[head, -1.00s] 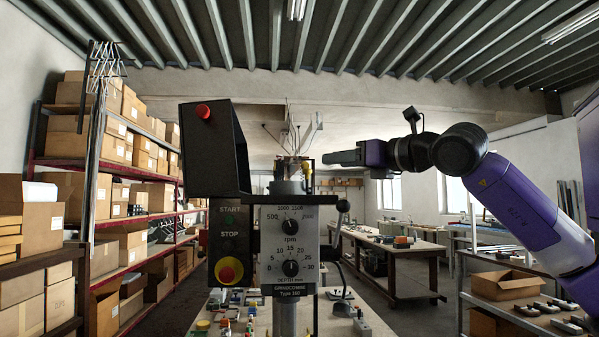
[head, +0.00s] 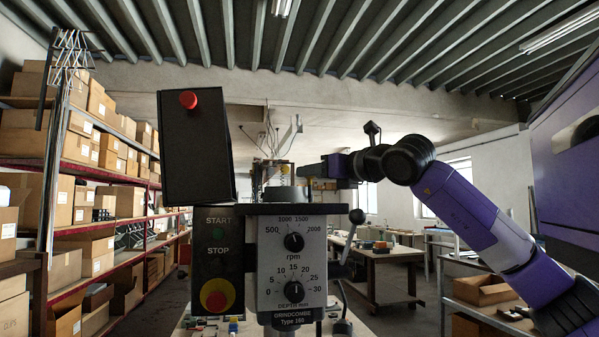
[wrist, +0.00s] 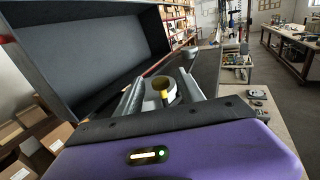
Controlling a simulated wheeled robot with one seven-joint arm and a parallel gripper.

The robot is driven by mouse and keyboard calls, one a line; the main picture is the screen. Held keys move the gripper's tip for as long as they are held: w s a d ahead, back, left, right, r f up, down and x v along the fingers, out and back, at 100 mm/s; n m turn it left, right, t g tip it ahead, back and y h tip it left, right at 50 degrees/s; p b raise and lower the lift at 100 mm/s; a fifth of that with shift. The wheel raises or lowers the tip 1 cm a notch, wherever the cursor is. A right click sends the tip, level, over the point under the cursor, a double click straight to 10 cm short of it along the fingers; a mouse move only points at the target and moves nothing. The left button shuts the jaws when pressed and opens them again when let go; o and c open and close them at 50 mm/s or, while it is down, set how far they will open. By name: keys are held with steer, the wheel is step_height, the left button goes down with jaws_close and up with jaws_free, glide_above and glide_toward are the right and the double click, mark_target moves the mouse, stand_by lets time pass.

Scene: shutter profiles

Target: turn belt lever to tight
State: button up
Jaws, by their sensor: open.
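The drill press head (head: 290,265) fills the lower middle of the head view, with a rpm dial and a depth dial on its front. My gripper (head: 308,170) is just above and right of that part, pointing left. In the wrist view my gripper (wrist: 162,92) is open, and a yellow ring-like part with a yellow-tipped piece (wrist: 164,88) shows between its fingers. I cannot tell whether this is the belt lever or whether the fingers touch it. A ball-ended lever (head: 356,218) sticks out on the machine's right side.
A tilted black cover with a red button (head: 195,148) stands at the machine's upper left; its open inside (wrist: 85,60) lies close left of my gripper. Shelves of boxes (head: 110,205) line the left. A workbench (head: 385,258) stands behind, right.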

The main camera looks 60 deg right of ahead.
steer(key=p+x, duration=0.1)
steer(key=x, duration=0.4)
steer(key=shift+p, duration=0.35)
jaws_close()
stand_by(1.1)
